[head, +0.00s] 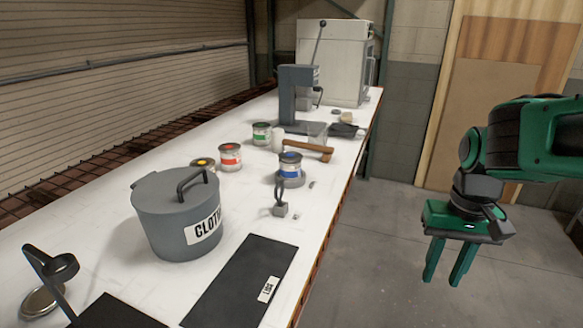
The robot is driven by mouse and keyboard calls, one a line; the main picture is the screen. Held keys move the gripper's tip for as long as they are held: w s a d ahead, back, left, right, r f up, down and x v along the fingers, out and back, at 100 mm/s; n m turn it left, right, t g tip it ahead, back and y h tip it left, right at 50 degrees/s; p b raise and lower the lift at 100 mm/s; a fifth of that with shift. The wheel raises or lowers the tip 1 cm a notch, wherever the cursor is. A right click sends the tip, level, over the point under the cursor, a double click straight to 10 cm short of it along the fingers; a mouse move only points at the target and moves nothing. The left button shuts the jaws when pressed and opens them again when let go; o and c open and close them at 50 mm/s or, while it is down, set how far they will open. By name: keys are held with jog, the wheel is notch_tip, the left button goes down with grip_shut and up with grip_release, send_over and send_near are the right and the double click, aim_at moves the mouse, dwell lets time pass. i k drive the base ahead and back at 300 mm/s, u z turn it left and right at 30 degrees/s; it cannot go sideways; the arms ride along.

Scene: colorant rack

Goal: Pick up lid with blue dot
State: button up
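A small can with a blue band (290,170) stands on the white bench, right of the middle, on a round grey base. Its lid (291,156) is on top and shows a blue mark, too small to make out clearly. My gripper (444,281) hangs over the floor to the right of the bench, fingers pointing down. It is open and empty, well apart from the can. A black mat with a label that seems to read LIDS (238,285) lies bare at the front of the bench.
A large grey pot labelled CLOTH (165,225) stands front left. Red (229,160), yellow (203,164) and green (262,135) cans stand behind. A wooden-handled hammer (308,148) lies behind the blue can, a small grey weight-like tool (280,209) in front. A press (295,100) stands farther back.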

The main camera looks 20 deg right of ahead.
aim_at(289, 157)
jog(key=u, duration=1.5)
jog(key=k, duration=1.15)
jog(key=z, duration=0.9)
jog(key=i, duration=1.7)
